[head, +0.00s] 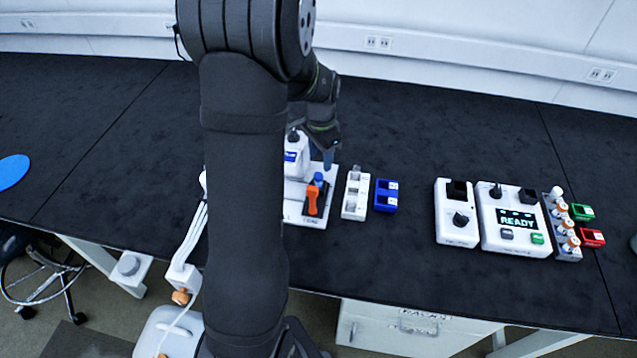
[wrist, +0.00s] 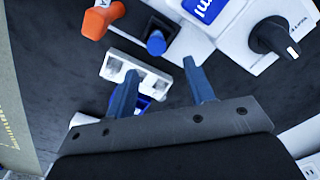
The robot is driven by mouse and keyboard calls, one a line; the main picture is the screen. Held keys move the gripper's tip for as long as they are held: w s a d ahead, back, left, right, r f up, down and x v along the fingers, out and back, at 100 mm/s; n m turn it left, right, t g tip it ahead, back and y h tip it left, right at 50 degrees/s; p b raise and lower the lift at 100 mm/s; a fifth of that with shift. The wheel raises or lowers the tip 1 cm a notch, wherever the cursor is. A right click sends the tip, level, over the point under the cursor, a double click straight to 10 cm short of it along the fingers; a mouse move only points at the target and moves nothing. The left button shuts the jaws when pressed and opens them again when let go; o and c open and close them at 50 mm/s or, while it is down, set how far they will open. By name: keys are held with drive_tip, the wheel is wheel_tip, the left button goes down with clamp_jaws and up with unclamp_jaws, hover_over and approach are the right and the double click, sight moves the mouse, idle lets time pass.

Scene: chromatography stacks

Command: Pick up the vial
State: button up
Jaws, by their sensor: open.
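Several small vials (head: 568,236) with orange bands and white caps stand in a grey rack (head: 557,200) at the right end of the equipment in the head view. I cannot tell which vial the task means. My gripper (head: 328,160) is far to the left of them, above the white instrument with the orange lever. In the wrist view my gripper (wrist: 160,67) is open, its two blue fingers apart with nothing held between them. Beyond and below the fingers is a white block with slots (wrist: 122,67). Its contents are too small to tell.
A blue holder (head: 386,196) stands beside the white block (head: 355,208). The orange lever (head: 313,198) and a blue cap (wrist: 156,43) are close to my gripper. Two white devices (head: 514,240) stand to the right, with green (head: 583,212) and red (head: 593,238) holders beyond.

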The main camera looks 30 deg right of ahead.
sight(318, 176)
drive_tip(key=shift+f, duration=0.85)
drive_tip(key=f, duration=0.2)
drive_tip(key=a+f, duration=0.1)
drive_tip(key=f, duration=0.1)
drive_tip(key=shift+s, duration=0.2)
drive_tip(key=shift+f, duration=0.65)
drive_tip(key=shift+c, duration=0.4)
clamp_jaws()
